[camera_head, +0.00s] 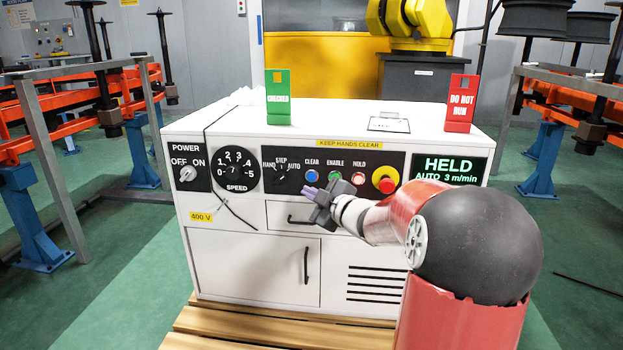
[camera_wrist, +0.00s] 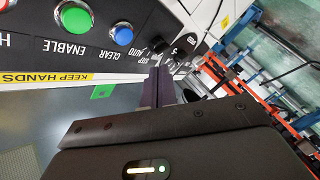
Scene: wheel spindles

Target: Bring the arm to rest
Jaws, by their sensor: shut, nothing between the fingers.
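My gripper (camera_head: 308,192) hangs in front of the white control cabinet (camera_head: 240,220), just below the clear and enable buttons. Its dark fingers point left toward the mode selector. In the wrist view the fingers (camera_wrist: 160,84) are together with nothing visible between them. My red and black arm reaches in from the lower right and covers the cabinet's right front. The mode selector (camera_head: 282,176) and the speed dial (camera_head: 237,170) are left of the fingers. Whether the fingers touch the panel cannot be told.
The screen (camera_head: 450,169) reads HELD, AUTO 3 m/min. Green (camera_head: 278,100) and red (camera_head: 460,104) tags stand on top. Orange racks (camera_head: 70,130) flank the cabinet.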

